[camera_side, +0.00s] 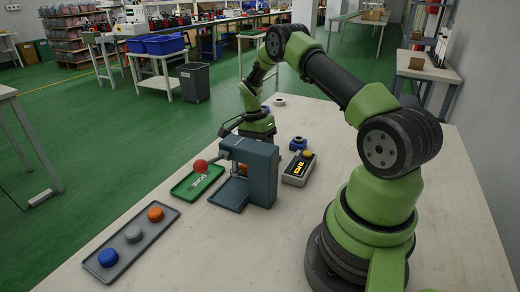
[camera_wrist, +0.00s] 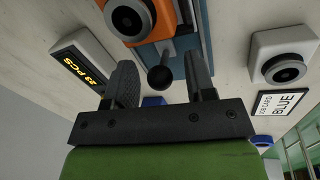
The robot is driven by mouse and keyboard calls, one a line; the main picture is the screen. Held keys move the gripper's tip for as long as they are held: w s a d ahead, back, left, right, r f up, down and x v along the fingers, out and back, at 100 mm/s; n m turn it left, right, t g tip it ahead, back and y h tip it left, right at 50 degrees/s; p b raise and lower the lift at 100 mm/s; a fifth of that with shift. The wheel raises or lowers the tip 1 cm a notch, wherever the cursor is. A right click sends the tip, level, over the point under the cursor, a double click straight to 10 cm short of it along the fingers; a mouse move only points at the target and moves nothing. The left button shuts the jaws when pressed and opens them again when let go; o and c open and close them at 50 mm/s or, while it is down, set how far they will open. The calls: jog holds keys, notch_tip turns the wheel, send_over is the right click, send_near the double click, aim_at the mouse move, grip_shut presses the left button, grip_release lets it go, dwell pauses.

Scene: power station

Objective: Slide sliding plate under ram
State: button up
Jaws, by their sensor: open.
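My gripper (camera_side: 236,127) is just behind the press, partly hidden there. In the wrist view my gripper (camera_wrist: 160,66) is open, with a finger on each side of a dark ball knob (camera_wrist: 161,79). The knob sits at the end of a blue-grey strip (camera_wrist: 178,43), which seems to be the sliding plate. I cannot tell whether a finger touches the knob.
A dark tray (camera_side: 119,257) holds blue, grey and orange caps. A green tray (camera_side: 185,188) lies beside the press. A counter box (camera_side: 298,169) stands right of it. The wrist view shows an orange block (camera_wrist: 157,15) and a white button box (camera_wrist: 288,42).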

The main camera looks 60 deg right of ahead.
jog(key=shift+f, duration=0.2)
jog(key=shift+c, duration=0.4)
grip_shut()
jog(key=shift+a, duration=2.05)
jog(key=shift+o, duration=0.4)
grip_release()
